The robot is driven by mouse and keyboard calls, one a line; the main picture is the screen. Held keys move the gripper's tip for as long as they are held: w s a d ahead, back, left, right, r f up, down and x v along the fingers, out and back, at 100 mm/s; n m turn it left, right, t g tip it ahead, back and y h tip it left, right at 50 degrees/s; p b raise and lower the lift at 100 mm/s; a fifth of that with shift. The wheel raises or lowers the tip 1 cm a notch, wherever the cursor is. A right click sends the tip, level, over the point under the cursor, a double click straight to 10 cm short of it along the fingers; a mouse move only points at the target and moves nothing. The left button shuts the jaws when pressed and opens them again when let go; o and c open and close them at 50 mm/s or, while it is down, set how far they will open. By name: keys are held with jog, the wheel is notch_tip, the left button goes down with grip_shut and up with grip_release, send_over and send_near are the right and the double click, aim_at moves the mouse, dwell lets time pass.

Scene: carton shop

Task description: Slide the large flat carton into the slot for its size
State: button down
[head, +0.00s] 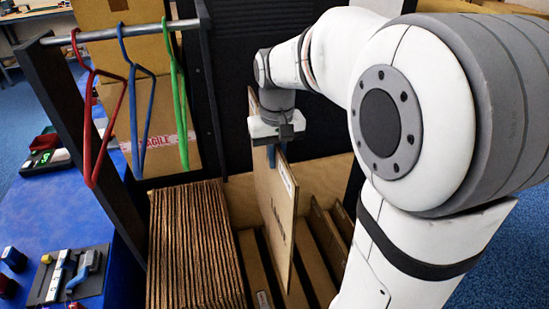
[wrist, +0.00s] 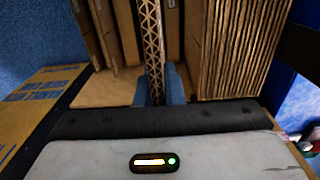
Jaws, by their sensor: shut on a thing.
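A large flat carton (head: 273,200) stands upright on its edge in the head view, with a white label near its upper side. My gripper (head: 275,133) is shut on its top edge. In the wrist view the carton's corrugated edge (wrist: 152,40) runs up from between my blue fingertips (wrist: 160,85). The carton hangs over the slotted rack, whose brown dividers (head: 318,255) show to its right and below. Whether its lower edge is inside a slot or above it, I cannot tell. My arm hides part of the rack's right side.
A dense stack of upright cartons (head: 195,245) fills the rack's left part. Red, blue (head: 138,90) and green hangers hang from a rail (head: 120,32) at the left. A blue table (head: 50,225) with tools stands at the far left.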

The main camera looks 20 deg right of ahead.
jog(key=shift+r+p, duration=2.3)
jog(key=shift+r, duration=0.95)
jog(key=shift+f, duration=0.15)
